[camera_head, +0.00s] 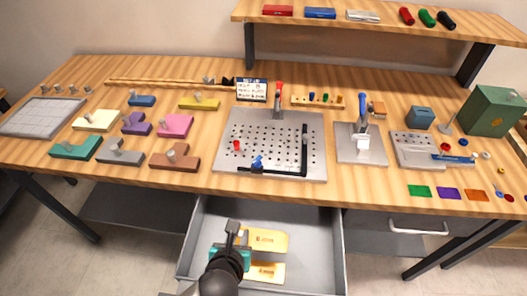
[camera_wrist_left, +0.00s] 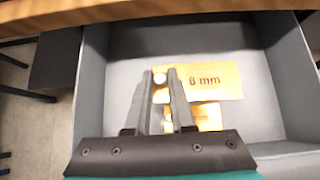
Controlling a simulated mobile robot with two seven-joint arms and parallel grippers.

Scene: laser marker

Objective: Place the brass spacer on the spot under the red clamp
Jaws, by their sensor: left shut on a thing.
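Two brass spacers lie in the open drawer. The farther one, marked 8 mm (camera_head: 266,240), also shows in the left wrist view (camera_wrist_left: 215,82). The nearer brass spacer (camera_head: 266,271) has a label too blurred to read, and my left gripper partly covers it. My left gripper (camera_head: 238,233) is low in the drawer, shut on the left end of the 8 mm spacer; in the left wrist view its fingers (camera_wrist_left: 163,85) stand across that end. The red clamp (camera_head: 278,92) stands at the back edge of the perforated plate (camera_head: 230,140). The spot under it is too small to make out.
The drawer's walls (camera_head: 338,240) surround my left gripper, with the bench edge above. A black L-shaped fence (camera_head: 304,150) and a blue clamp (camera_head: 257,163) sit on the perforated plate. A blue-handled clamp (camera_head: 363,105) stands to the right. Colored blocks (camera_head: 175,126) lie left.

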